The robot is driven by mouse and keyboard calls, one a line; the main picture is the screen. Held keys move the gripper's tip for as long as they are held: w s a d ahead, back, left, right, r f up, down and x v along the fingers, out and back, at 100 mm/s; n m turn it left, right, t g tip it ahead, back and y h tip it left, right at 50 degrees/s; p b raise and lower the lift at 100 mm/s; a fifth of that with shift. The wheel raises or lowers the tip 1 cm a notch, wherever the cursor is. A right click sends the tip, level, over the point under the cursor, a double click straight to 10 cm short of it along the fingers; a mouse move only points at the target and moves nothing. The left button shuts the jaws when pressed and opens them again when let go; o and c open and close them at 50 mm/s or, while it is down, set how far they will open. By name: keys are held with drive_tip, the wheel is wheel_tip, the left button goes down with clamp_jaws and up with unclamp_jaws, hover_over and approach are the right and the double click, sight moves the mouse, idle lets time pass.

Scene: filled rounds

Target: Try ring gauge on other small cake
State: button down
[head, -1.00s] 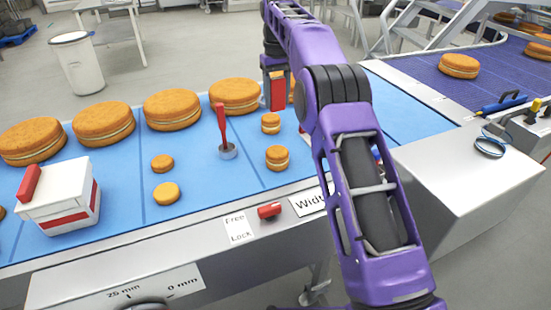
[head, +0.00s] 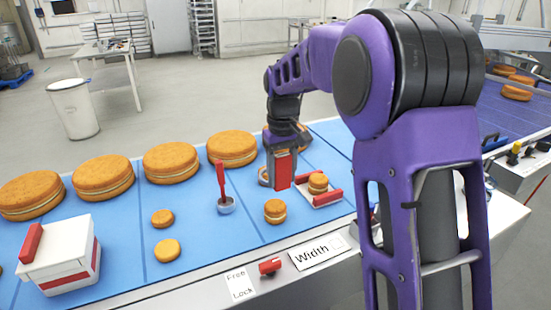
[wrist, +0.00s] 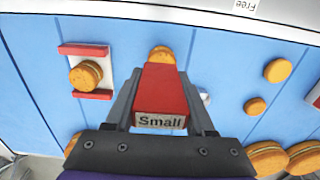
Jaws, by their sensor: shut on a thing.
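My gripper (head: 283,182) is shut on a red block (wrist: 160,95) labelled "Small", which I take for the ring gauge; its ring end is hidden. It is low over the blue belt. A small two-layer cake (head: 263,176) shows only in part behind the gripper's left side; I cannot tell whether the gauge touches or surrounds it. A second small cake (head: 275,211) stands nearer the front edge, and in the wrist view (wrist: 161,54) it shows just past the block. A third small cake (head: 318,182) sits on a white tray with red bars (wrist: 107,80).
A red-handled tool (head: 221,180) stands upright left of the gripper. Two flat small cakes lie farther left, one of them nearer the front (head: 167,250). Several large cakes (head: 232,148) line the back. A white and red box (head: 60,262) stands at left.

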drive_tip(key=f+b, duration=0.1)
drive_tip(key=s+f+b, duration=0.1)
drive_tip(key=f+b, duration=0.1)
drive_tip(key=s+f+b, duration=0.1)
drive_tip(key=f, duration=0.1)
drive_tip(key=shift+s+d+f, duration=0.1)
drive_tip(key=shift+d+f, duration=0.05)
drive_tip(key=shift+f, duration=0.1)
idle(0.6)
drive_tip(key=shift+f+b, duration=1.7)
drive_tip(key=shift+f, duration=1.55)
idle(0.8)
drive_tip(key=shift+r, duration=0.1)
idle(1.0)
wheel_tip(320, 180, up, 10)
drive_tip(key=p, duration=0.8)
idle(0.8)
